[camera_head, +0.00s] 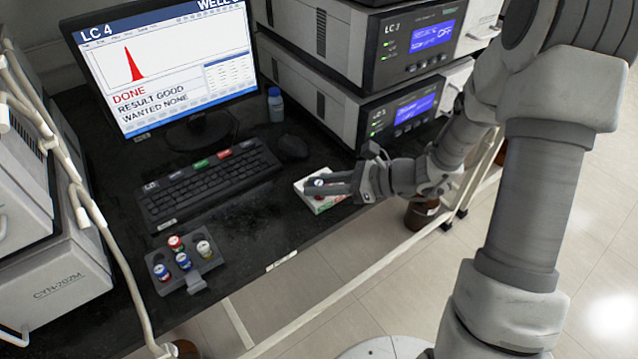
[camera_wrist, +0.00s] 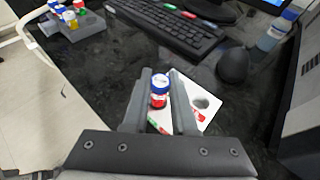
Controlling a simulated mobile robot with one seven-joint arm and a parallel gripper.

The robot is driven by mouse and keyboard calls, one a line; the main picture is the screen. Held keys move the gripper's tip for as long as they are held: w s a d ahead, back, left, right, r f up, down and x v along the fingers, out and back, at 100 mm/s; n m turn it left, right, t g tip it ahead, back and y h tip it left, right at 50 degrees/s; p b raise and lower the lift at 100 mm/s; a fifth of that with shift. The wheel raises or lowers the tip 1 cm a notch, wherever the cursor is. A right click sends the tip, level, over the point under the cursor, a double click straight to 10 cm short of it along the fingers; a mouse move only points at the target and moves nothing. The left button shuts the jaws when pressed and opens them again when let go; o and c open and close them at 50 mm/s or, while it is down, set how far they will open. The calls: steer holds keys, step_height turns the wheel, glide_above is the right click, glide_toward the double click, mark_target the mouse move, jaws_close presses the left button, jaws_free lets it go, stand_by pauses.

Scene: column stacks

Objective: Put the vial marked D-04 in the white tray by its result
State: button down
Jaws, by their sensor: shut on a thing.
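My gripper (camera_head: 334,184) is shut on a blue-capped vial (camera_wrist: 159,88) with a red band, held upright between the two fingers in the wrist view. Its marking is not readable, so I cannot tell whether it is D-04. The white tray (camera_head: 322,206) lies near the bench's front edge, under my gripper, with green and red marks on its side. The wrist view shows the tray (camera_wrist: 186,90) with one empty round hole right of the vial. I cannot tell whether the vial is above the tray or in a hole. The monitor (camera_head: 165,62) reads "LC 4, DONE, RESULT GOOD, WANTED NONE".
A dark rack (camera_head: 206,264) with several red-, blue- and white-capped vials stands at the front left. Stacked LC units (camera_head: 400,110) stand at right. Bare bench lies between rack and tray.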

steer(key=shift+f+b, duration=0.4)
steer(key=shift+f, duration=0.2)
stand_by(0.4)
steer(key=c, duration=0.6)
jaws_free()
steer(key=shift+c, duration=0.2)
steer(key=p+v, duration=0.4)
steer(key=v, duration=1.4)
steer(key=s+a+r+n+t+h, duration=0.2)
steer(key=s+a+r+n+h, duration=0.1)
steer(key=s+r+n+h, duration=1.5)
steer(key=w+r+n+y+p, duration=0.3)
steer(key=r+y+p, duration=0.2)
steer(key=r+p, duration=0.6)
steer(key=shift+w+a+p, duration=0.2)
steer(key=shift+w+p, duration=0.2)
steer(key=shift+p, duration=0.8)
